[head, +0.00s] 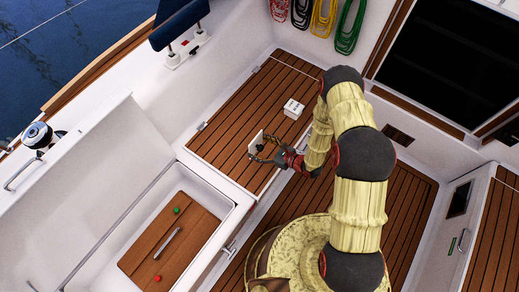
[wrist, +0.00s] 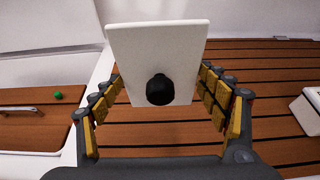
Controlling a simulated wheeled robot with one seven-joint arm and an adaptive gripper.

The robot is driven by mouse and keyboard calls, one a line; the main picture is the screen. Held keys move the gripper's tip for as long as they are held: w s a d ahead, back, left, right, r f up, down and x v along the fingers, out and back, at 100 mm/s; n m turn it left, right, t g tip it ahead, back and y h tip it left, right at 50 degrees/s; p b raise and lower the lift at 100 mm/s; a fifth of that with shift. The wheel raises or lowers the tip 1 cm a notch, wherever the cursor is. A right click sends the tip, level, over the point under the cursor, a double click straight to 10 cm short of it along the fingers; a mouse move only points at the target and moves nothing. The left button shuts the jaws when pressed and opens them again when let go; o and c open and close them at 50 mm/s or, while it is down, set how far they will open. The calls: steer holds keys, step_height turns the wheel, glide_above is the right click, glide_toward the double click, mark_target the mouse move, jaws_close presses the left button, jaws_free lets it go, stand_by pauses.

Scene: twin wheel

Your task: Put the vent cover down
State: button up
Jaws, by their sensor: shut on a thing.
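The vent cover (wrist: 157,45) looks like a white rectangular plate with a round black knob (wrist: 159,90) on the face towards the wrist camera. It also shows as a small pale plate in the head view (head: 256,144). My gripper (head: 265,150) is shut on the vent cover, with its yellow-padded fingers on either side of the plate in the wrist view. The plate is over the slatted teak bench (head: 237,121), near its front edge. I cannot tell whether its lower edge touches the bench. The plate's far face is hidden.
A small white box (head: 293,108) stands on the bench, right of the gripper. An open white locker (head: 193,190) at lower left has a wooden panel (head: 140,262) with a handle, a green knob and a red knob. Coiled ropes (head: 349,27) hang behind. Bare slats lie around the gripper.

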steer(key=w+f, duration=0.1)
steer(key=f, duration=0.1)
steer(key=w+f+b, duration=0.1)
steer(key=w+f, duration=0.1)
steer(key=shift+f, duration=0.1)
steer(key=shift+w+f+b, duration=0.15)
steer(key=shift+f+b, duration=0.25)
steer(key=shift+f, duration=0.45)
steer(key=shift+w+f+b, duration=0.15)
steer(key=shift+f+b, duration=0.2)
steer(key=shift+f, duration=0.5)
steer(key=shift+f, duration=0.1)
steer(key=shift+f+b, duration=0.35)
steer(key=shift+b, duration=0.05)
steer(key=shift+f, duration=0.25)
steer(key=o, duration=1.6)
steer(key=shift+c, duration=0.2)
steer(key=shift+r, duration=0.2)
